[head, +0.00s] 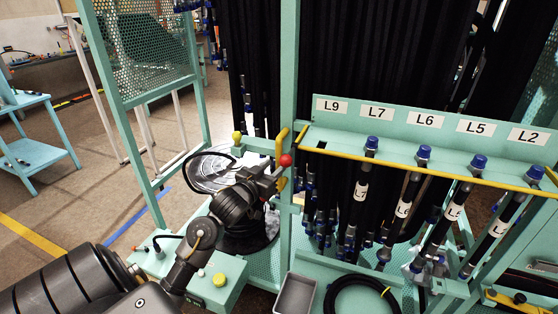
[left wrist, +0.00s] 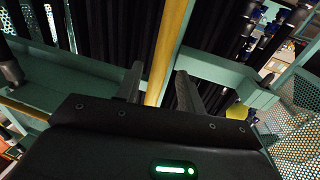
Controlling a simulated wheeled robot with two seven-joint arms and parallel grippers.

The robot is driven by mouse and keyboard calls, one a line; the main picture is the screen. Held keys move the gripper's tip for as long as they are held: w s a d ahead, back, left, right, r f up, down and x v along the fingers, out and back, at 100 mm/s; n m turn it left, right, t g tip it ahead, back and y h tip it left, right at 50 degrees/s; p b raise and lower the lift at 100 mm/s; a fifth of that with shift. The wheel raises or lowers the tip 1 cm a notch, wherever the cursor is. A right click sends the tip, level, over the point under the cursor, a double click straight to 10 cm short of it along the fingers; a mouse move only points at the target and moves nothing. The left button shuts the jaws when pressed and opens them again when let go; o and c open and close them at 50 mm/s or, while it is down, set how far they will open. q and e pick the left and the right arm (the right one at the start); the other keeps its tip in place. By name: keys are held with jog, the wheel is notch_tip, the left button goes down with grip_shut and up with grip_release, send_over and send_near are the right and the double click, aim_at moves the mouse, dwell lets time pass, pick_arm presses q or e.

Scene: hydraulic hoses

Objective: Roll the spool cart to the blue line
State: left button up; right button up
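The spool cart shows behind my left arm in the head view: a silver spool disc (head: 208,172) with dark hose wound below it, beside a green post (head: 289,80). A yellow handle (head: 281,146) stands upright at that post. My left gripper (head: 276,180) is at this handle, near a red ball (head: 286,160). In the left wrist view, the fingers (left wrist: 158,90) are apart with a yellow bar (left wrist: 172,45) between them; I cannot tell whether they touch it. The blue line (head: 138,216) lies on the floor left of the spool, partly hidden by the frame. My right gripper is not in view.
A green rack (head: 420,140) with labelled hoses fills the right. A grey bin (head: 294,295) sits low at its front. A perforated green panel frame (head: 150,50) stands behind the blue line. Left floor is open up to a blue shelf cart (head: 30,130); a yellow line (head: 32,237) crosses it.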

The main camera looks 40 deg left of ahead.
aim_at(277, 164)
pick_arm(q)
jog(key=shift+w+a, duration=0.15)
jog(key=shift+w, duration=0.85)
jog(key=shift+w+a, duration=0.15)
jog(key=shift+w, duration=0.8)
jog(key=shift+c, duration=0.5)
grip_shut()
